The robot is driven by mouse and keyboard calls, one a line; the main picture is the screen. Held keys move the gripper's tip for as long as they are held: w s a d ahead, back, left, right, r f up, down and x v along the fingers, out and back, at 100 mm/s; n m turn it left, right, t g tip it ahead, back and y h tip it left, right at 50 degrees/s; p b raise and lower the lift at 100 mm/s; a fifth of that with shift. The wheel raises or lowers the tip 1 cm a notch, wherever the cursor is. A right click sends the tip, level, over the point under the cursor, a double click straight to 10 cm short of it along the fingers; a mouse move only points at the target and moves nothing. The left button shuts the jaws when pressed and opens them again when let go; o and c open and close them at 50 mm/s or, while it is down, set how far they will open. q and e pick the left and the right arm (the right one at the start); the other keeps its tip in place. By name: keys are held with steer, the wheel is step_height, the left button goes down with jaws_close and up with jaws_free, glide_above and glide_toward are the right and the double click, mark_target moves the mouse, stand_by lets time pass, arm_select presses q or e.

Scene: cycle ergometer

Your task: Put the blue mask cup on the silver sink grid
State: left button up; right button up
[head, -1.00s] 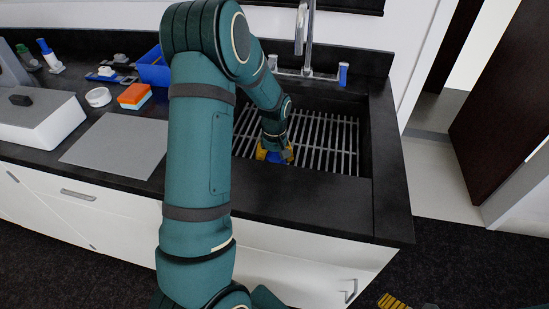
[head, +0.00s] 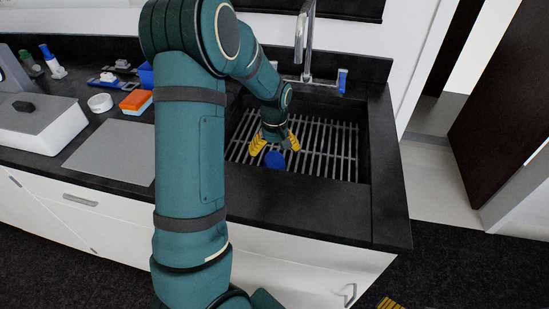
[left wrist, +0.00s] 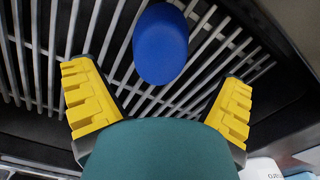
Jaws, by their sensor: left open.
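The blue mask cup (head: 274,159) rests on the silver sink grid (head: 318,141) inside the dark sink. In the left wrist view the blue mask cup (left wrist: 160,44) lies on the bars of the grid (left wrist: 60,40), ahead of and between my fingers, touching neither. My left gripper (head: 274,142) is open, its yellow fingers spread wide just behind the cup in the head view. The left wrist view also shows the open left gripper (left wrist: 160,105), with nothing held. A yellow piece at the bottom edge of the head view looks like a finger of my right gripper (head: 390,303); its jaw state is unclear.
A faucet (head: 305,45) rises behind the sink, with a blue item (head: 342,80) beside it. Left on the counter are a grey mat (head: 112,150), an orange sponge (head: 136,101), a white round container (head: 100,103) and a white box (head: 38,125). The grid's right side is clear.

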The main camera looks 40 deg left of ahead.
mark_target(274, 159)
arm_select(q)
step_height(274, 159, up, 6)
steer(key=shift+r+p, duration=0.15)
steer(key=shift+p, duration=0.4)
